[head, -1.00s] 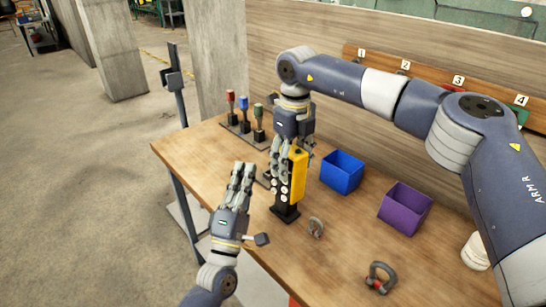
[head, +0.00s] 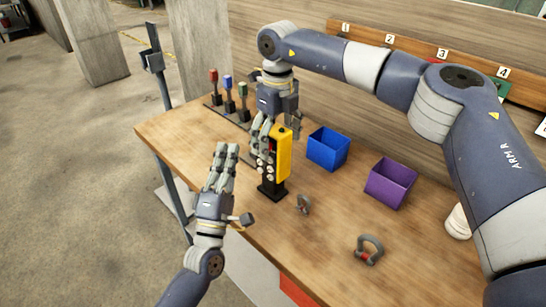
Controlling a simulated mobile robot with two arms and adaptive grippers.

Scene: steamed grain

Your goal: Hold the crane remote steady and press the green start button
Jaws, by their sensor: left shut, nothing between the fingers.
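The yellow crane remote (head: 284,155) stands upright in a black base (head: 272,190) on the table. Its button face is turned left, with pale round buttons and a red spot near the top. I cannot make out a green button. My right gripper (head: 262,148) reaches down from above at the remote's upper part, with fingers on its left side and one part behind its right. Whether it grips the remote is unclear. My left gripper (head: 222,155) is shut and empty, left of the remote and apart from it, fingers pointing up and away.
A blue bin (head: 328,149) and a purple bin (head: 390,183) stand right of the remote. Two shackles (head: 368,250) lie in front. Red, blue and green handled levers (head: 228,88) stand at the back left. A numbered board (head: 420,60) runs along the wall.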

